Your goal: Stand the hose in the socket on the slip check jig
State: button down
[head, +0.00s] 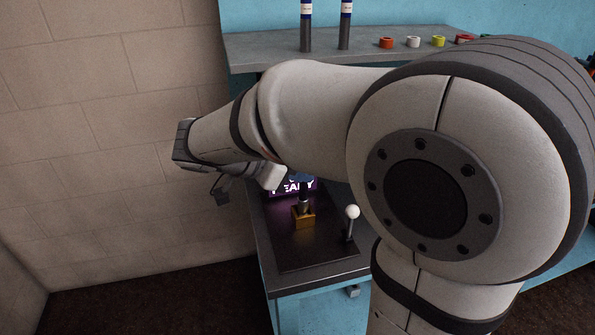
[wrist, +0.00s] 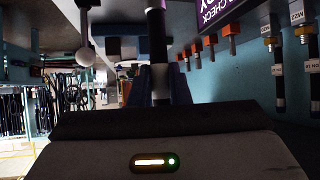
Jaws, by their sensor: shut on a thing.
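My gripper (wrist: 158,90) is shut on a dark hose (wrist: 158,45), its blue fingers on either side of it in the wrist view. The hose has a pale band near the fingers. In the head view the hose's lower part (head: 304,202) shows upright at the brass-coloured socket (head: 303,218) on the slip check jig (head: 283,242). I cannot tell whether its end is inside the socket or just above it. My arm hides the upper hose and most of the gripper. A lit sign (head: 308,187) stands behind, partly covered.
A white-knobbed lever (head: 352,212) stands right of the socket; its knob also shows in the wrist view (wrist: 85,57). A grey shelf (head: 270,47) behind holds two upright hoses (head: 305,30) and several coloured rings (head: 413,42). A block wall (head: 90,130) is at left.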

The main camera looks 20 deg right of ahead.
jog(key=shift+f+b, duration=0.5)
jog(key=c, duration=1.3)
grip_release()
jog(key=v, duration=0.7)
jog(key=shift+s+a+r, duration=0.1)
jog(key=shift+a+r, duration=0.1)
jog(key=shift+a, duration=0.15)
jog(key=s+d+f+n+y+p, duration=0.1)
jog(key=s+d+n+y+p, duration=0.1)
jog(key=s+n+y+p, duration=0.1)
jog(key=s+d+f+n+y+p, duration=0.1)
jog(key=s+d+n+y+p, duration=0.1)
jog(key=s+n+y, duration=0.2)
jog(key=s+d+f+n+y+p, duration=0.2)
jog(key=s+d+n+y+p, duration=0.1)
jog(key=n, duration=0.5)
jog(key=shift+s+y+p, duration=0.3)
jog(key=shift+s+p, duration=0.05)
jog(key=shift+s, duration=0.55)
